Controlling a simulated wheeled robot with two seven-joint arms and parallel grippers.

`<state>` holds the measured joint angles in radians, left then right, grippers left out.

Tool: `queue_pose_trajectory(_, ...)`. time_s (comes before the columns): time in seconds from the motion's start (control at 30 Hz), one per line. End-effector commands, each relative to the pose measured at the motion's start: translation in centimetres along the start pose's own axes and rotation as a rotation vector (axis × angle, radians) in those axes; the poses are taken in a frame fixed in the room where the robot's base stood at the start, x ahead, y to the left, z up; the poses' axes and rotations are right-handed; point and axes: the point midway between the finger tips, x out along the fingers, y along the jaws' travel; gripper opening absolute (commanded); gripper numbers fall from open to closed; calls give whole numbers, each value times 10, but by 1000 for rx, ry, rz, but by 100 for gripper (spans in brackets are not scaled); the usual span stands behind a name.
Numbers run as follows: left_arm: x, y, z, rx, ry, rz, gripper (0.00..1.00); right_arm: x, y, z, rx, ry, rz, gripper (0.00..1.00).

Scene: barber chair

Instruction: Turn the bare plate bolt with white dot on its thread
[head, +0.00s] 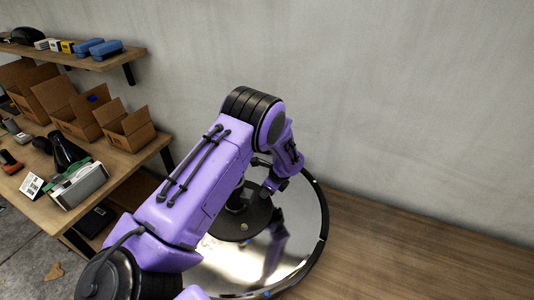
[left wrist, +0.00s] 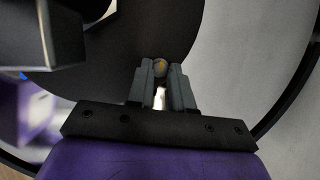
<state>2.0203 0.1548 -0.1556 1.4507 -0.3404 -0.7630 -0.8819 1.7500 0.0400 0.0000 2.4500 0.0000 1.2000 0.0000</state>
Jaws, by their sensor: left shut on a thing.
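The chair's round chrome base (head: 302,215) has a dark round plate (head: 262,217) at its middle, which also shows in the left wrist view (left wrist: 110,75). My left gripper (head: 270,187) reaches down to this plate from above. In the left wrist view its two fingers (left wrist: 160,78) are closed on a small round bolt (left wrist: 160,68) with an orange-yellow mark. A white dot on its thread cannot be made out. Another small pale bolt head (head: 243,227) shows on the plate's near side, clear of the gripper. My right gripper is not in view.
A dark post (head: 236,203) rises from the plate, partly behind my arm. A wooden workbench (head: 118,172) with open cardboard boxes (head: 85,117) and tools stands at the left, under a shelf (head: 75,60). The wooden floor (head: 400,250) at the right is clear, before a grey wall (head: 400,90).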

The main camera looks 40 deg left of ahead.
Motion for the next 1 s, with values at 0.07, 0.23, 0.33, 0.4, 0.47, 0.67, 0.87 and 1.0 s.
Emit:
queue_pose_trajectory(0.07, -2, -2, 2, -1, -2, -5, 0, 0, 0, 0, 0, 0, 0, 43)
queue_pose_trajectory(0.23, -2, -2, 1, -2, -2, -4, 46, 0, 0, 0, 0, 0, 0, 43)
queue_pose_trajectory(0.33, -1, -1, 1, -2, -2, -3, 46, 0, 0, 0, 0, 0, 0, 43)
queue_pose_trajectory(0.4, -1, -1, 1, -2, -1, -2, 46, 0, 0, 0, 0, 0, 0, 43)
queue_pose_trajectory(0.47, -1, -1, 1, -2, -1, -2, 46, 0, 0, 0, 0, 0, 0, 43)
queue_pose_trajectory(0.67, -22, -2, -1, -3, 0, -6, 46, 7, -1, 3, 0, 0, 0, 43)
queue_pose_trajectory(0.87, -70, -2, 0, -3, 0, -7, 46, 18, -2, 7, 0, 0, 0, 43)
queue_pose_trajectory(1.0, -95, -2, 0, -2, 0, -5, 46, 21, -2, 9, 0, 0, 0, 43)
